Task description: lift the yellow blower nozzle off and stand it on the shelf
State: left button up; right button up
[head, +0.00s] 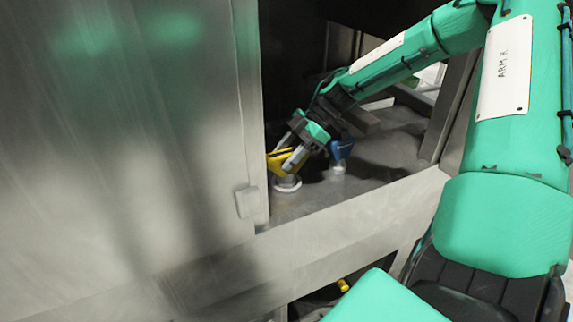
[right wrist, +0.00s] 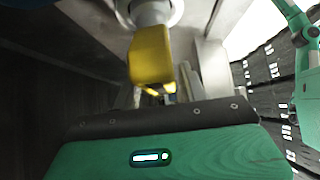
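The yellow blower nozzle (head: 279,160) stands on a round white base inside the opening of the metal machine. My right gripper (head: 290,152) reaches in from the upper right, with its grey fingers at the nozzle, one crossing in front of it. Whether they press on it is not clear. In the right wrist view the yellow nozzle (right wrist: 151,55) is just beyond the gripper body, with its pale round mount above it. The nozzle still appears to be at its mount. My left gripper does not show. I cannot make out which surface is the shelf.
A blue nozzle (head: 341,149) on a white base stands close to the right of the yellow one. A large metal panel (head: 130,150) borders the opening at left, and a metal sill (head: 345,222) runs along its front. Another yellow part (head: 343,285) shows below the sill.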

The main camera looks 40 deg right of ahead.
grip_shut()
jog(key=shift+r, duration=0.1)
